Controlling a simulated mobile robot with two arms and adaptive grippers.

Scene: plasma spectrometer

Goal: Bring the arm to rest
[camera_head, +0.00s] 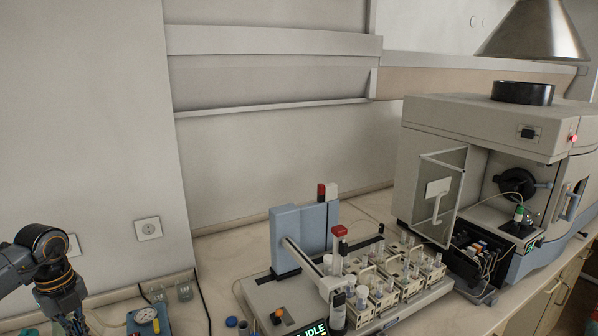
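My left arm comes in at the lower left corner, with dark joints and copper-coloured rings. Its gripper (73,322) points down at the bottom edge and is mostly cut off, so I cannot see whether its fingers are open or shut, or whether they hold anything. It is left of a blue device with a round white dial (146,315); I cannot tell if they touch. My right arm and gripper are not in view.
An autosampler (292,243) with racks of vials (408,270) stands mid-bench, its display reading IDLE. The large spectrometer (430,118) stands at right, its clear door (440,195) open, under a metal hood (533,30). Two glass beakers (183,291) stand at back left.

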